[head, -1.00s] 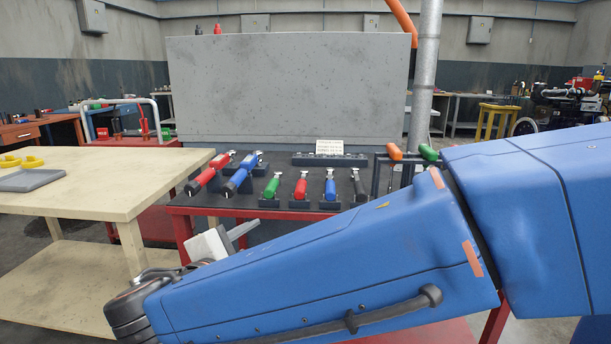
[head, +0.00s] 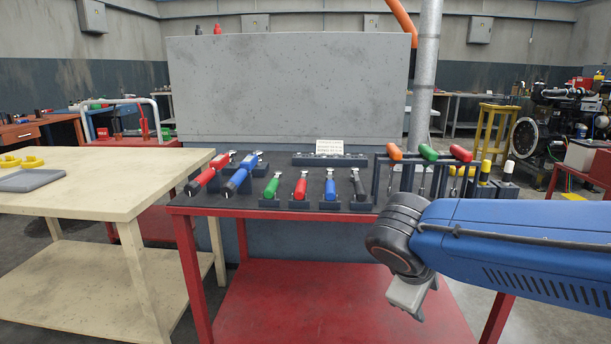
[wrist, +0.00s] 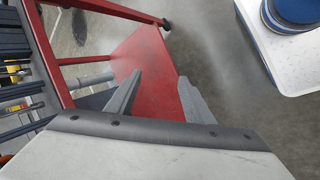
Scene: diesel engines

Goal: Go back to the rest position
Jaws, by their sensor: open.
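My blue arm reaches in from the right in the head view. My gripper (head: 411,296) hangs at its end, in front of the right part of the red tool table (head: 270,290), below the level of the tabletop. In the wrist view my gripper (wrist: 155,95) shows two grey fingers spread apart with nothing between them. The red lower shelf (wrist: 150,55) of the table lies beyond the fingers. No tool is held.
Red (head: 207,174) and blue (head: 241,174) tools, several smaller tools and a rack of T-handled tools (head: 428,158) stand on the table. A cream workbench (head: 100,195) is at left. An engine (head: 560,120) stands at right. Floor at lower right is free.

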